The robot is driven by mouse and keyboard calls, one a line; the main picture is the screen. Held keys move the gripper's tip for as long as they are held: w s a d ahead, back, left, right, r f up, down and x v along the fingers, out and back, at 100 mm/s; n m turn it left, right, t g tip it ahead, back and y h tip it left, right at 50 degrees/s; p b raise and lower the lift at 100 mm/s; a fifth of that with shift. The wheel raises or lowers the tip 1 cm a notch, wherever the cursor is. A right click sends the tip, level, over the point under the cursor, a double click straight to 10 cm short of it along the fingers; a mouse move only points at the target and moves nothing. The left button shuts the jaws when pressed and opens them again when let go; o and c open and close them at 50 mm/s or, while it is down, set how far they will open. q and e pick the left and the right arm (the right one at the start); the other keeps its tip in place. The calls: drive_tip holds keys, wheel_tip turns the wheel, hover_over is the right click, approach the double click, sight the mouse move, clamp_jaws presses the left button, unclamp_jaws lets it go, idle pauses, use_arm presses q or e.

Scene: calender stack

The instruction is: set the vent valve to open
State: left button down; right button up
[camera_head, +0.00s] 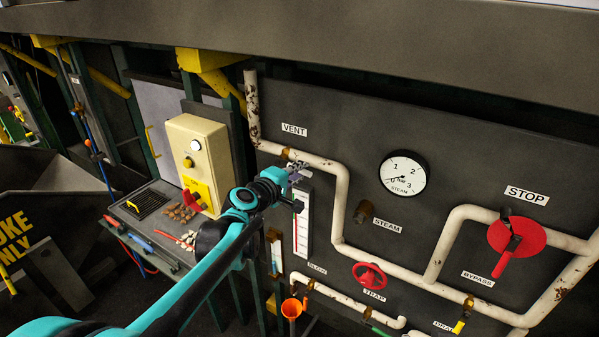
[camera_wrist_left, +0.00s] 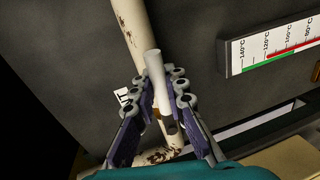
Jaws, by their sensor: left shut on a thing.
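My left gripper (camera_head: 296,171) reaches in from the left to the vent valve, just below the VENT label (camera_head: 294,130). In the left wrist view my left gripper (camera_wrist_left: 160,98) is shut on the pale, rounded vent valve handle (camera_wrist_left: 154,66), whose end stands out between the fingers. The valve's brass body (camera_head: 285,152) shows on the white pipe, partly covered by the gripper in the head view. Whether the valve stands open or closed I cannot tell. My right gripper is not in view.
The white pipe (camera_head: 342,200) runs down the dark panel. Right of the gripper are a steam gauge (camera_head: 403,174), a red trap wheel (camera_head: 370,275) and a red STOP valve (camera_head: 516,236). A thermometer strip (camera_head: 303,220) hangs just below it. A cream control box (camera_head: 198,160) stands left.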

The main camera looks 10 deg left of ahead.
use_arm(q)
drive_tip(key=shift+r+n, duration=0.25)
drive_tip(key=shift+n, duration=0.05)
idle(0.4)
drive_tip(key=c, duration=1.5)
unclamp_jaws()
drive_tip(key=shift+a, duration=0.1)
drive_tip(key=v, duration=1.2)
